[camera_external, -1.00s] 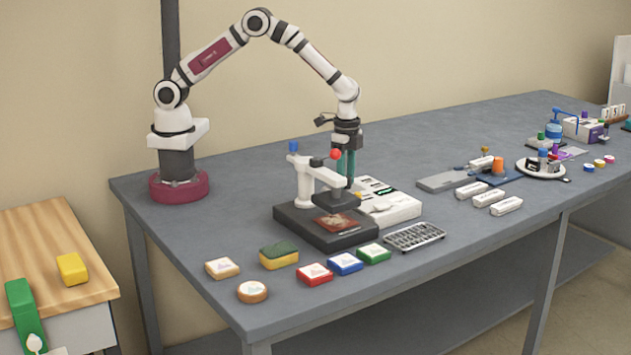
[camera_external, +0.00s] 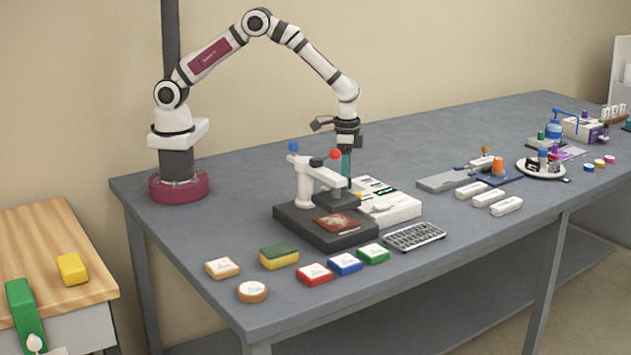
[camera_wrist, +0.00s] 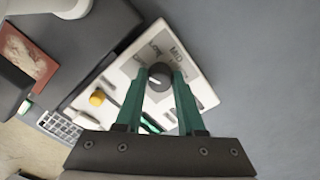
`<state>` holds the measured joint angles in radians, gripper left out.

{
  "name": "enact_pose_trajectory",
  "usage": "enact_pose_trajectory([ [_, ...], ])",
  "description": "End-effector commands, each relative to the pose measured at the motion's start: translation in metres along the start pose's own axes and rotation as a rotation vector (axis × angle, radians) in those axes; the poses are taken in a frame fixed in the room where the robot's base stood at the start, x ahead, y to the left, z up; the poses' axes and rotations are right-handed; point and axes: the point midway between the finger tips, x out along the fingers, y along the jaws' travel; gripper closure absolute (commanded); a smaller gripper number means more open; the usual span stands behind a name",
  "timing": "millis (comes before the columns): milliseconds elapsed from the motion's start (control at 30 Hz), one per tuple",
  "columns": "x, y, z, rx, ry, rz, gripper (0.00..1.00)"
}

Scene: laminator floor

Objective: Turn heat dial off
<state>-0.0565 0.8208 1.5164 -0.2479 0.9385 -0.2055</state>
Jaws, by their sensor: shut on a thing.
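The heat dial (camera_wrist: 159,77) is a dark round knob with a pale pointer mark, on a white control box (camera_wrist: 196,48) in the wrist view. In the external view my gripper (camera_external: 346,168) points down at the back of the white control box (camera_external: 396,209); the dial is hidden there behind the fingers and the press. A yellow-orange knob (camera_wrist: 97,98) sits on the same box.
A white and black press (camera_external: 305,190) stands just left of the box, close to my gripper. A wire rack (camera_external: 414,236) and several coloured blocks (camera_external: 345,263) lie in front. The table behind the box is clear.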

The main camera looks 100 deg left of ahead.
Motion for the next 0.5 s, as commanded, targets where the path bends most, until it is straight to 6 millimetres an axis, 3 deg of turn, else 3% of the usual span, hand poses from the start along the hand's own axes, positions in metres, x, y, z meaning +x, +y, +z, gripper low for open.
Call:
enact_pose_trajectory([
  [333, -0.0004, 0.0001, -0.0003, -0.003, 0.001, 0.001, 1.0],
  [367, -0.0004, 0.0001, -0.0003, -0.003, 0.001, 0.001, 0.58],
  [500, -0.0003, 0.0001, -0.0002, -0.002, 0.001, 0.001, 0.33],
])
